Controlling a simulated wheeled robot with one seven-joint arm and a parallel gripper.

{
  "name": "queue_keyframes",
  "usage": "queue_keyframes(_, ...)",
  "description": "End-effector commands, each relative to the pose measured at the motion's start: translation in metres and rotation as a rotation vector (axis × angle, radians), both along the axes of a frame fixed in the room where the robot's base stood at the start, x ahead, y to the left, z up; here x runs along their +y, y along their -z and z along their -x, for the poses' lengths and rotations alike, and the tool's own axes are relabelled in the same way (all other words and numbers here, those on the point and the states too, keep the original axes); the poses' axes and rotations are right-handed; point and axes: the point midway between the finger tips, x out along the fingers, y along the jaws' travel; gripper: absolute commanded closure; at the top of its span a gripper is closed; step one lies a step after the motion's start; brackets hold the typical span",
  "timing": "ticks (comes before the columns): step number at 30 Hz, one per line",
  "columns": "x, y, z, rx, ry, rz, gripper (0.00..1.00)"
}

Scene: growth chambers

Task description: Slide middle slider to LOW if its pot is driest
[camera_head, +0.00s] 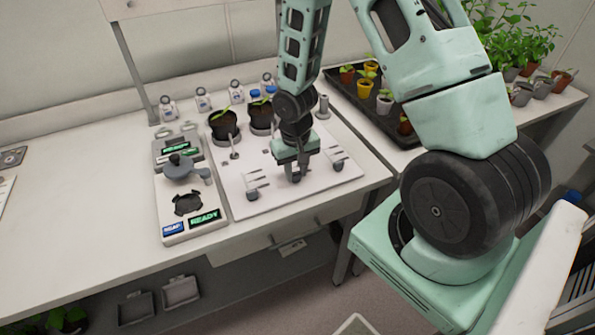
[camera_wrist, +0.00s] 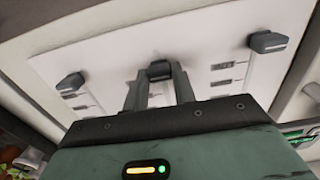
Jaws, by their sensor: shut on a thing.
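My gripper (camera_head: 296,176) is lowered onto the white slider panel (camera_head: 240,202) and is shut on the middle slider (camera_wrist: 160,70). In the wrist view the dark knob sits between the two fingertips. One outer slider (camera_wrist: 70,83) shows at the left of the wrist view and another (camera_wrist: 268,42) at the right. In the head view the outer sliders (camera_head: 251,194) and (camera_head: 337,165) stand either side of my gripper. Two dark pots with seedlings (camera_head: 223,124) and (camera_head: 261,115) stand at the panel's back. My arm hides the area where a third pot could stand. The slider labels are too small to read.
A meter station (camera_head: 186,226) with green READY displays and a grey tool on it stands left of the panel. Small white bottles (camera_head: 203,99) line the wall. A black tray (camera_head: 384,123) of small potted seedlings is at the right.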

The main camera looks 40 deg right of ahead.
Motion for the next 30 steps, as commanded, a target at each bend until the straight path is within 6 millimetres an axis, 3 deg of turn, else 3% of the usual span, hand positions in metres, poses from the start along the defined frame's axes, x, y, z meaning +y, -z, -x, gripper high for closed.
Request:
queue_keyframes(3, -0.005, -0.002, -0.017, -0.003, 0.002, -0.001, 1.00)
queue_keyframes(11, -0.005, -0.001, -0.019, -0.001, 0.000, -0.001, 1.00)
queue_keyframes(12, -0.005, -0.001, -0.019, -0.001, 0.000, -0.001, 0.71)
queue_keyframes(14, -0.005, -0.001, -0.019, -0.001, 0.000, -0.001, 0.54)
queue_keyframes(15, -0.005, -0.001, -0.019, -0.001, 0.000, -0.001, 0.51)
queue_keyframes(25, -0.005, -0.004, -0.019, -0.002, 0.001, 0.000, 0.51)
queue_keyframes(30, -0.006, -0.023, -0.020, -0.006, 0.002, 0.000, 0.51)
